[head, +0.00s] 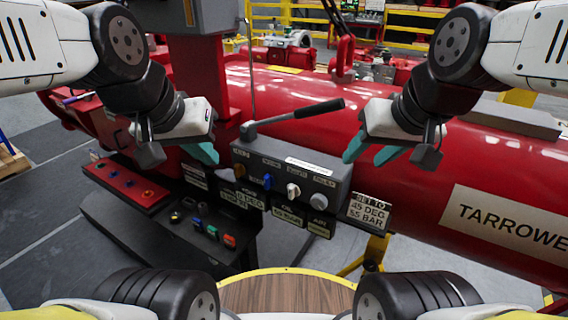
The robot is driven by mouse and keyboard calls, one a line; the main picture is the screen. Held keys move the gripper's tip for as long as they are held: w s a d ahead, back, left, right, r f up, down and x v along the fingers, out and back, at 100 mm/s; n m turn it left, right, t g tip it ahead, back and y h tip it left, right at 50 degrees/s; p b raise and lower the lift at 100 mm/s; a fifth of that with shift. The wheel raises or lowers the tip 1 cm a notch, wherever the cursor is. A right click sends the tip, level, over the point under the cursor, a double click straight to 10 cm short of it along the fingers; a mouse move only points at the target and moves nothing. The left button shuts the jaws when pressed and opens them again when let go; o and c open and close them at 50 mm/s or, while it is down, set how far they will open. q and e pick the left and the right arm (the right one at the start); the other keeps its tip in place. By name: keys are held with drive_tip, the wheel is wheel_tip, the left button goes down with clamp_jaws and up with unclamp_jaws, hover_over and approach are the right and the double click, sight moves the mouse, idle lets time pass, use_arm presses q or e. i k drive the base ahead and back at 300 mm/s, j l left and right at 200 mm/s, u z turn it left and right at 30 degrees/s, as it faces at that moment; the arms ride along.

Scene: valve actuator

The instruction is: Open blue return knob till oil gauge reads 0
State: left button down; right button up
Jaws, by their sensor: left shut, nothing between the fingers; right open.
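The blue knob (268,182) is a small knob on the front of a grey valve block (338,190) in the middle of the head view. A white knob (293,190) and a grey knob (319,201) sit to its right. I cannot make out an oil gauge or any reading. My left gripper (204,153), with teal fingers, is shut and empty to the left of the block, apart from the blue knob. My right gripper (372,153) is open and empty, to the right of the block's upper part.
A black-handled lever (300,112) rises from the block's top and reaches right. Small label plates hang below the block. A black control box (160,235) with coloured buttons and a red button panel (127,183) stand at left. A large red cylinder (480,160) lies behind.

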sight(269, 180)
drive_tip(key=k+j+u, duration=0.2)
drive_tip(key=j, duration=0.15)
drive_tip(key=k+j+u, duration=0.1)
drive_tip(key=j+u, duration=0.15)
drive_tip(key=j, duration=0.15)
drive_tip(key=k+j+u, duration=0.2)
drive_tip(key=j, duration=0.2)
drive_tip(key=i, duration=0.1)
